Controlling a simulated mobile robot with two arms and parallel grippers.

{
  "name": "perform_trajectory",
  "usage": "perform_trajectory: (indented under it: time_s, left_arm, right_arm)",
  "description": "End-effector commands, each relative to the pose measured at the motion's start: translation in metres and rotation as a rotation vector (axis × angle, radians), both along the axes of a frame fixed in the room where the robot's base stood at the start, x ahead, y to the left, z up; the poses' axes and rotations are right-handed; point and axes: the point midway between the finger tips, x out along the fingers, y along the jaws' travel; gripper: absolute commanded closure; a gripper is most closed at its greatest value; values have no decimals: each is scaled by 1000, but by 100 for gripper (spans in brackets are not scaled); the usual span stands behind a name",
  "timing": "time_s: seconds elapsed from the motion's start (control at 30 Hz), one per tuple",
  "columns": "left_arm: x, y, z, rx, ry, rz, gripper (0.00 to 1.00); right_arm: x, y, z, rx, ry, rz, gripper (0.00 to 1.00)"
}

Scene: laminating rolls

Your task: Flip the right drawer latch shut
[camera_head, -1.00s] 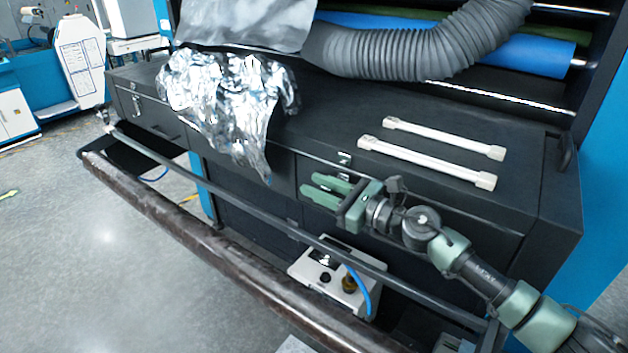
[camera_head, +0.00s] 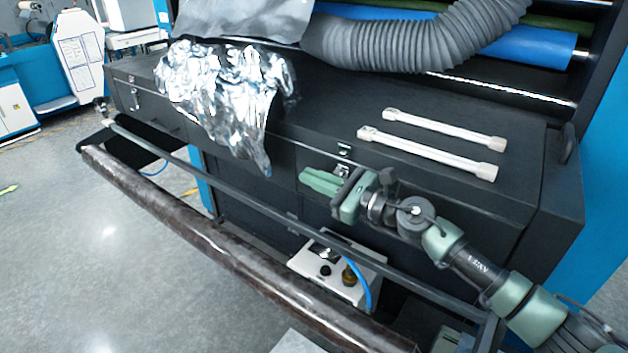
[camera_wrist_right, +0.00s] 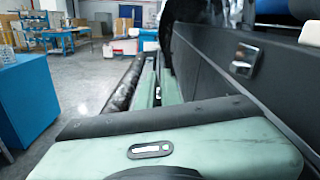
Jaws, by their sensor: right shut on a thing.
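The right drawer latch (camera_head: 343,171) is a small metal catch on the front of the dark cabinet (camera_head: 420,120), below a metal plate (camera_head: 344,152) at the lid's edge. My right gripper (camera_head: 318,181) lies along the cabinet front just beside the latch, its green fingers pointing left and drawn together. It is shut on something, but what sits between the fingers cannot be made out. In the right wrist view the fingers (camera_wrist_right: 158,85) reach ahead along the cabinet front, with a metal latch part (camera_wrist_right: 245,60) to their right. My left gripper is not in view.
Two white bars (camera_head: 430,150) lie on the cabinet top, with crumpled foil (camera_head: 225,95) draped over its left part. A grey hose (camera_head: 420,45) hangs above. A long rail (camera_head: 230,200) and dark roller (camera_head: 200,230) run in front; a white control box (camera_head: 335,275) sits below.

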Motion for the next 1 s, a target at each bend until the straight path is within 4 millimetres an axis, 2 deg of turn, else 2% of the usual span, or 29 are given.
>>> perform_trajectory:
  time_s: [0.03, 0.6, 0.8, 1.0]
  left_arm:
    - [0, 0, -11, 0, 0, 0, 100]
    - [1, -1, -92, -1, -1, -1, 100]
    - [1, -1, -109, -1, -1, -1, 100]
    - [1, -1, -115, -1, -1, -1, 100]
  right_arm:
    - [0, 0, -7, -15, -25, 0, 100]
    - [3, -2, -33, -249, -348, -1, 100]
    - [5, -4, -36, -302, -416, -1, 100]
    - [6, -4, -36, -324, -445, 0, 100]
